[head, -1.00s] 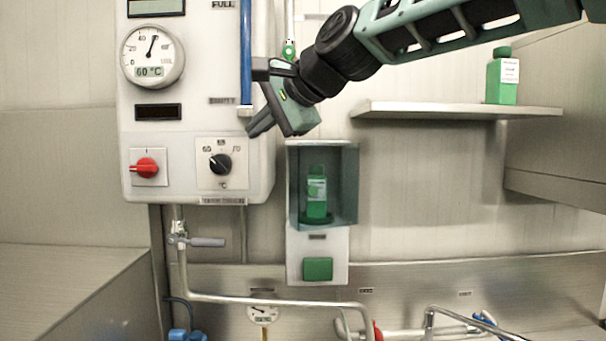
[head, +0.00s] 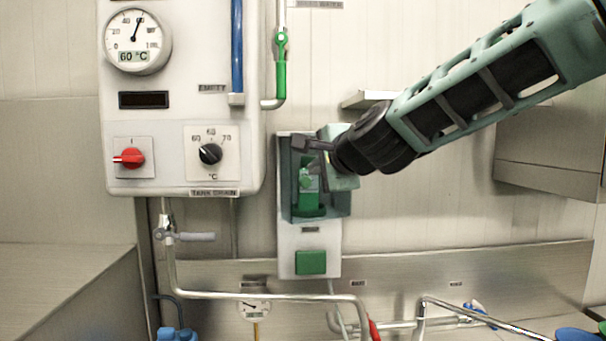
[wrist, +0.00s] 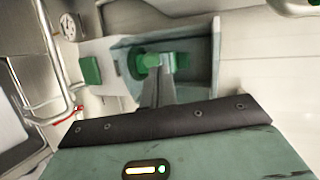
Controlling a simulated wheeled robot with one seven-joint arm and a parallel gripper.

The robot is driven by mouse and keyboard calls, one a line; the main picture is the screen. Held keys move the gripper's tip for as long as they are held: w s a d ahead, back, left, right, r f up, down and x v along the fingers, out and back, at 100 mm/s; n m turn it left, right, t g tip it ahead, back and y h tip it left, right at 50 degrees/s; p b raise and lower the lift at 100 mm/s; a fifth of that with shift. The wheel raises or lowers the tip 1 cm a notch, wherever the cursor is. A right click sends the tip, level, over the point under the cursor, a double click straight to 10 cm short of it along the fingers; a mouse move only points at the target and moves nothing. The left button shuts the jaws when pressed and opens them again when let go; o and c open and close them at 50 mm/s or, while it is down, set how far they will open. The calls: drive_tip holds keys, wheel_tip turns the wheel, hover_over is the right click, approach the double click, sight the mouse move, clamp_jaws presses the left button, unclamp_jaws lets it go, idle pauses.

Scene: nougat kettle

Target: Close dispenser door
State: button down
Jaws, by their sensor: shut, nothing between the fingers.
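The dispenser (head: 308,240) is a pale wall panel with a tinted teal see-through housing (head: 287,200) on its upper part. A green bottle (head: 308,200) stands inside, partly covered by my gripper. In the wrist view, a teal panel (wrist: 215,65) stands out along the right edge of the housing; I cannot tell for sure whether it is the door or a side wall. My gripper (head: 325,187) is shut and empty, in front of the housing's right part. In the wrist view, its fingers (wrist: 153,76) overlap the bottle (wrist: 150,64); contact cannot be told.
A green button (head: 310,262) is below the housing. A control box (head: 180,100) with dials hangs at left, beside a green-handled pipe (head: 281,75). A shelf (head: 368,98) is behind my arm at right. Metal pipes (head: 260,296) run below.

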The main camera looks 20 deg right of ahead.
sight(287, 166)
drive_tip(key=x, duration=0.4)
drive_tip(key=r+x, duration=0.1)
drive_tip(key=x, duration=0.1)
drive_tip(key=shift+w+a, duration=0.1)
drive_tip(key=shift+w, duration=0.4)
drive_tip(key=shift+w+a+p, duration=0.7)
drive_tip(key=shift+w, duration=0.3)
drive_tip(key=shift+w+a+p, duration=0.65)
drive_tip(key=shift+w+a, duration=0.05)
drive_tip(key=shift+w, duration=0.25)
drive_tip(key=shift+s, duration=0.15)
